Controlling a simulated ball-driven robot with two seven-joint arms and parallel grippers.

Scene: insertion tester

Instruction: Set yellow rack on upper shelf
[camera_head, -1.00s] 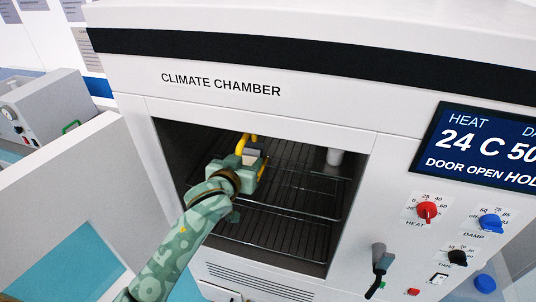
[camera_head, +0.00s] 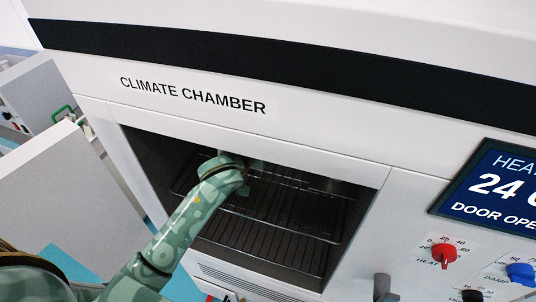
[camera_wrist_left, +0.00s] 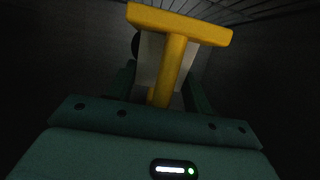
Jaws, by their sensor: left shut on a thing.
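The yellow rack (camera_wrist_left: 180,25) shows in the left wrist view as a yellow crossbar with a stem, held between the fingers of my left gripper (camera_wrist_left: 163,90). In the head view my left gripper (camera_head: 245,170) is inside the climate chamber, near the upper shelf, and the rack is hidden behind my wrist and the chamber's top edge. The upper shelf (camera_head: 300,203) is a dark wire grid in the chamber. Whether the rack touches it cannot be told. A wire grid (camera_wrist_left: 265,8) also shows at the top of the wrist view. My right gripper is not in view.
The lower wire shelf (camera_head: 265,248) lies below the upper one. The chamber's front frame (camera_head: 250,135) borders the opening. The open door (camera_head: 65,190) stands at the left. A red knob (camera_head: 444,253) and a display (camera_head: 495,190) are at the right. The right part of the upper shelf looks clear.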

